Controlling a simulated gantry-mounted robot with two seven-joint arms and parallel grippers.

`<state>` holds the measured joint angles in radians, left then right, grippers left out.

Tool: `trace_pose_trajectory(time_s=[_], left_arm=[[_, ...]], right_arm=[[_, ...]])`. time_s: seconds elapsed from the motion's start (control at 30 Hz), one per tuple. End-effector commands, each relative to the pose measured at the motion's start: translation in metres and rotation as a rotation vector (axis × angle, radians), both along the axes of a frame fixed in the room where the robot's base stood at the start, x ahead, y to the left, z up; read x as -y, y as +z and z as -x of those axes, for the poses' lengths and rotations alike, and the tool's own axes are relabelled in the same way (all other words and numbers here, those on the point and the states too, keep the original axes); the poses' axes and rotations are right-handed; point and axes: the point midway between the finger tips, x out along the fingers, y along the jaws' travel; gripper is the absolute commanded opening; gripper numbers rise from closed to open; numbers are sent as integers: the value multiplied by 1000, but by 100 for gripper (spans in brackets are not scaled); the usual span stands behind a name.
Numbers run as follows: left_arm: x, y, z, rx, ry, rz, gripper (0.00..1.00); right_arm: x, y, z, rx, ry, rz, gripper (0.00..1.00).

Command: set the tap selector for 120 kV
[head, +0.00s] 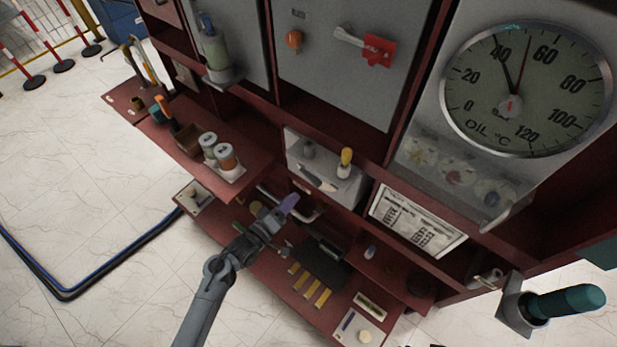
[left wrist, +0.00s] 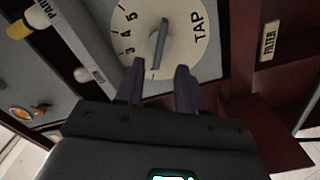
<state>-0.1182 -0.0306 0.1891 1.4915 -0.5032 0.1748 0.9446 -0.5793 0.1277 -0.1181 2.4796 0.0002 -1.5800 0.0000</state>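The tap selector dial (left wrist: 180,22) shows in the left wrist view as a cream disc marked TAP with numbers, 5, 4 and 3 among them. Its grey knob (left wrist: 162,42) stands across the middle, with its lower end toward my fingers. My left gripper (left wrist: 158,85) is open, its two purple fingers apart just below the knob with nothing between them. In the head view my left gripper (head: 287,207) is at the lower shelf of the red cabinet. I cannot make out the dial there. A printed chart plate (head: 418,222) is on the cabinet, its text too small to read.
A large oil gauge (head: 525,88) is at upper right. Jars (head: 226,156) stand on the left shelf. A teal-handled lever (head: 568,301) is at lower right.

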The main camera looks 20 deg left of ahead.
Motion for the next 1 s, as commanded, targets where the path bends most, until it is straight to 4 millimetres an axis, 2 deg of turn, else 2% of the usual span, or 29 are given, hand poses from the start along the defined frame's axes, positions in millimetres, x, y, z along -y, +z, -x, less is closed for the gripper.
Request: trace_pose_trajectory(time_s=[0.3,0.5,0.7,1.0], left_arm=[[16,-2,-49,1,-1,1,38],[24,-2,-74,0,0,0,38],[28,-1,-87,-1,0,-1,38],[29,-1,-90,-1,0,-1,38]], right_arm=[[-2,-12,0,-3,-1,-5,59],[-3,-17,0,-2,-4,-8,59],[-4,-19,0,-2,-6,-12,59],[-4,-18,0,-1,-5,-12,59]])
